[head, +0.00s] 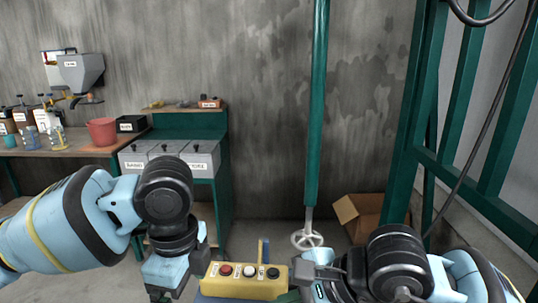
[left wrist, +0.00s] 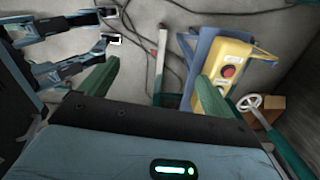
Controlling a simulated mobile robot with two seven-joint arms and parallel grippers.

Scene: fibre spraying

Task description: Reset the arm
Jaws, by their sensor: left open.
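My right gripper (head: 308,282) is low in the head view, just right of the yellow button box (head: 243,280). Its fingers are partly cut off and hidden, so I cannot tell their opening. The button box also shows in the left wrist view (left wrist: 238,52), beside the right-hand green finger in the picture.
A workbench (head: 70,146) with bottles and a red bucket (head: 102,132) stands at the left. Grey bins (head: 170,152) sit in the middle. A green post, handwheel (head: 306,239) and cardboard box (head: 358,214) are behind my right arm. Green framing (head: 450,158) stands at right.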

